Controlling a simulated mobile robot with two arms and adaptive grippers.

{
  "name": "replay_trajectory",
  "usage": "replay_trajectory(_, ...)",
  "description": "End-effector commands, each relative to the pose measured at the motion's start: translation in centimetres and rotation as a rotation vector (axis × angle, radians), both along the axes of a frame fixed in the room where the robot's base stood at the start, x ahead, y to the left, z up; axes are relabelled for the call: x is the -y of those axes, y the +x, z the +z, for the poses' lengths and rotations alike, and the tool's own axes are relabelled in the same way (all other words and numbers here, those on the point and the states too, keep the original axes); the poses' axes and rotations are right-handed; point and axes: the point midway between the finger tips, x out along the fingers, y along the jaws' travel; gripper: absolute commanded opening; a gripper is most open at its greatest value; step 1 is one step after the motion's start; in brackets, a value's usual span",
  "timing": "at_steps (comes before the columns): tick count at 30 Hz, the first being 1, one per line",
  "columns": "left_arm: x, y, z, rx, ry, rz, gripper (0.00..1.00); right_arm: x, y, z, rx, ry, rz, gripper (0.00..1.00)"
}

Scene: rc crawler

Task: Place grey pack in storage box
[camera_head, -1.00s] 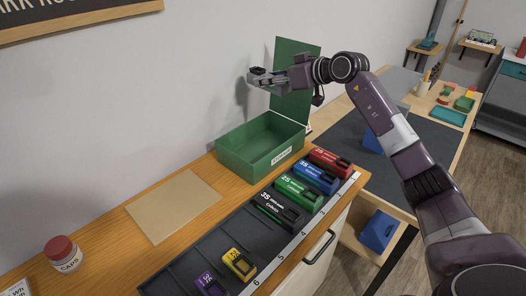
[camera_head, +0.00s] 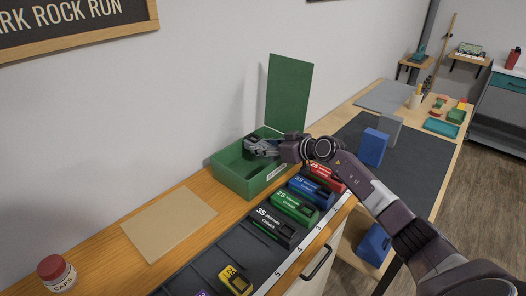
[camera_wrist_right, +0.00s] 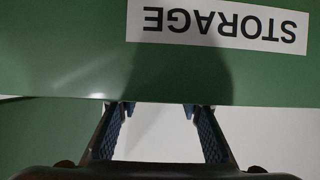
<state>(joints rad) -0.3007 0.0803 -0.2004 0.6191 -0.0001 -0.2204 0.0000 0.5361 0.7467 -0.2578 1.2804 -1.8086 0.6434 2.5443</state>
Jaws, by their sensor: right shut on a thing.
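The green storage box (camera_head: 237,177) stands on the wooden bench with its lid (camera_head: 289,92) open and upright. Its STORAGE label also shows upside down in the right wrist view (camera_wrist_right: 225,24). My right gripper (camera_head: 257,147) is at the box opening, seen over its interior. A small dark part shows at the fingertips in the head view; the rest of the pack is hidden. My left gripper is not in view.
A dark rack (camera_head: 205,268) in front of the box holds red, blue, green, black (camera_head: 275,227), yellow (camera_head: 235,279) and purple packs. A tan board (camera_head: 169,222) and a red-capped jar (camera_head: 56,273) lie left. A blue block (camera_head: 373,147) stands on the right table.

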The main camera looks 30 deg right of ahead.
Motion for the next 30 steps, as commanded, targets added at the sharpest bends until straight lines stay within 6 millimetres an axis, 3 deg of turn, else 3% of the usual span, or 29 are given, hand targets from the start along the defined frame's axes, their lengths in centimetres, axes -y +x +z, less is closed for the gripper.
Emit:
replay_trajectory(3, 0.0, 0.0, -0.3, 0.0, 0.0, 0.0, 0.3, 0.0, 0.1, -1.2, 0.005, 0.002, -0.001, 0.0)
replay_trajectory(14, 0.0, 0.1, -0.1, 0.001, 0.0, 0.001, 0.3, 0.0, 0.1, -1.4, 0.005, 0.001, -0.001, 0.0)
replay_trajectory(27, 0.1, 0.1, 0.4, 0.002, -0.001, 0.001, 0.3, -0.1, -0.1, -3.1, -0.004, 0.0, 0.001, 0.0)
replay_trajectory(28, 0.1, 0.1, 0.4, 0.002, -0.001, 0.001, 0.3, -0.1, -0.2, -3.4, -0.008, -0.001, 0.002, 0.36)
replay_trajectory(30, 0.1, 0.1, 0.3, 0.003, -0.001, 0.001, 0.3, -0.2, -0.2, -3.5, -0.011, 0.0, 0.003, 0.43)
